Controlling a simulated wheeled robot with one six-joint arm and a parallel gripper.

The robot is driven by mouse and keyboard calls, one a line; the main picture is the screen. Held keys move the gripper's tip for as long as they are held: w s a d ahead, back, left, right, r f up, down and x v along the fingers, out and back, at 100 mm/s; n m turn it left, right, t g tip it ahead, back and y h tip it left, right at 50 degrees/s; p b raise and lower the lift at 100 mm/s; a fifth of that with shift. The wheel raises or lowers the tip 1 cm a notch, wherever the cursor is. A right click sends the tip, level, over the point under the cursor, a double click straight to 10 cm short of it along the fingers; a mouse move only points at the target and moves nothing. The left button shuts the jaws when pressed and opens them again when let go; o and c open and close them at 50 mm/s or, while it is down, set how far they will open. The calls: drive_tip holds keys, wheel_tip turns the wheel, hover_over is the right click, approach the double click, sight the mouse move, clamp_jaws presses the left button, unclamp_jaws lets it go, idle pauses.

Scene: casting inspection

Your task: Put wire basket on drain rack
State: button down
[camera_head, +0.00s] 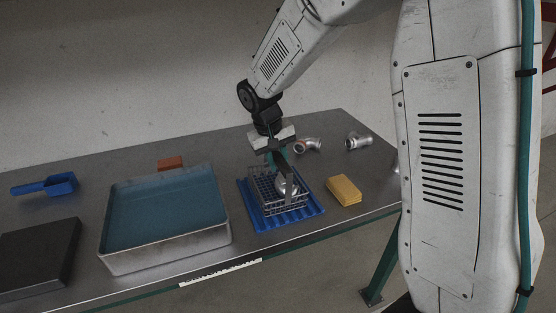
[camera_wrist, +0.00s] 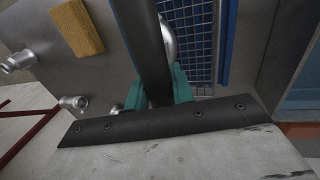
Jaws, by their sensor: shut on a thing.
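The wire basket (camera_head: 299,207) is a grey mesh box with a raised handle and a silver casting (camera_head: 284,186) inside. It is over the blue ribbed drain rack (camera_head: 262,222), within its outline; I cannot tell whether it rests on it or hangs just above. My gripper (camera_head: 277,152) is above the basket, pointing down, shut on its handle. In the wrist view the teal fingers (camera_wrist: 160,92) close on the dark handle bar (camera_wrist: 142,35), with the basket mesh (camera_wrist: 190,30) and a blue rack edge (camera_wrist: 228,40) to the right.
A metal tank of blue-green liquid (camera_head: 215,240) stands left of the rack. A yellow sponge (camera_head: 344,190) lies to the right. Two silver pipe castings (camera_head: 308,145) (camera_head: 358,141) lie behind. A brown block (camera_head: 170,162), blue scoop (camera_head: 45,186) and dark slab (camera_head: 38,254) are farther left.

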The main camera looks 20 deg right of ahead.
drive_tip(key=c, duration=1.2)
unclamp_jaws()
drive_tip(key=v, duration=0.7)
drive_tip(key=shift+r, duration=0.35)
drive_tip(key=s+d+r, duration=0.2)
drive_tip(key=s+r, duration=0.2)
drive_tip(key=s, duration=0.3)
drive_tip(key=s+d+r, duration=0.1)
drive_tip(key=s+r, duration=0.2)
drive_tip(key=s, duration=0.3)
drive_tip(key=shift+s+d+f+t+y, duration=0.1)
drive_tip(key=shift+s+d+t+y, duration=0.25)
drive_tip(key=shift+s, duration=2.75)
drive_tip(key=shift+s+d+f+t+y, duration=0.15)
drive_tip(key=shift+s+y, duration=0.3)
drive_tip(key=shift+s, duration=2.7)
drive_tip(key=shift+s+d+t+y, duration=0.1)
drive_tip(key=shift+s+d+y, duration=0.25)
drive_tip(key=shift+s, duration=2.75)
drive_tip(key=shift+a, duration=0.1)
